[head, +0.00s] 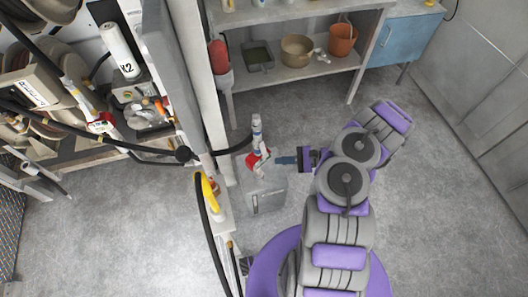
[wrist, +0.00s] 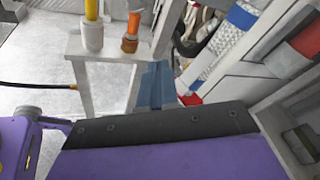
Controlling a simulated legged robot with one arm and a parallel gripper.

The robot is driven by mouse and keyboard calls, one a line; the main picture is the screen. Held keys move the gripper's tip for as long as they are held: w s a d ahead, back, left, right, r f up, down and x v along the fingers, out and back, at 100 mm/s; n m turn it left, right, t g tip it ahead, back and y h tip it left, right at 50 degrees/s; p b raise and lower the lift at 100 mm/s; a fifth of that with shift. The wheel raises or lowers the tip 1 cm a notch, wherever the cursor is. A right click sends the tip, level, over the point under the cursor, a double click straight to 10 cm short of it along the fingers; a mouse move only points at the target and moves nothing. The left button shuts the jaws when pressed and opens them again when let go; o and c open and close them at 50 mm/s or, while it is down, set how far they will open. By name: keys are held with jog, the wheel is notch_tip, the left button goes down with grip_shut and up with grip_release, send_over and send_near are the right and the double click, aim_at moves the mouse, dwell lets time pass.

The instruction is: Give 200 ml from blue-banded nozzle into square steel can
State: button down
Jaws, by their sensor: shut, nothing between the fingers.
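My gripper (head: 285,160) is shut and empty, its blue-grey fingers pointing left in the head view. The fingers (wrist: 156,84) also show in the wrist view. Just left of the fingertips, a white nozzle (head: 257,130) with red parts stands at the grey metal box. In the wrist view a white cylinder with a blue band (wrist: 243,15) is close, at the upper right; it may be the blue-banded nozzle. The grey box (head: 270,192) has a dark handle-like slot on its front; I cannot tell whether it is the square steel can. Gripper and nozzle look apart.
A post rack holds a yellow-handled nozzle (head: 208,190) with a black hose. Hose reels (head: 22,65) and a white K2 cylinder (head: 122,50) are at the left. A shelf with an orange pot (head: 342,40) and a tan pot (head: 297,48) stands at the back. Floor at right is clear.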

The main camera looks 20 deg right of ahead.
aim_at(263, 150)
jog(key=shift+w+a+f+b, duration=0.35)
jog(key=shift+w+b, duration=0.15)
jog(key=shift+w, duration=0.3)
jog(key=shift+w+a+f+b, duration=0.2)
jog(key=shift+w+a+b, duration=0.2)
jog(key=shift+w+b, duration=0.25)
jog(key=shift+w+a+f+b, duration=0.3)
jog(key=shift+w+a+b, duration=0.1)
jog(key=shift+w, duration=0.5)
dwell(0.3)
jog(key=shift+w+a+f+b, duration=0.1)
jog(key=shift+w+a+b, duration=0.05)
jog(key=shift+w+b, duration=0.2)
jog(key=shift+w+a+f+b, duration=0.2)
jog(key=shift+w+b, duration=0.15)
jog(key=shift+w, duration=0.1)
dwell(0.9)
jog(key=shift+s+r, duration=0.1)
jog(key=shift+s+d+r+p, duration=0.2)
jog(key=shift+s+p, duration=0.1)
jog(key=shift+s, duration=0.1)
jog(key=shift+s+d+r+p, duration=0.1)
jog(key=shift+s+d+p, duration=0.15)
jog(key=shift+s, duration=0.15)
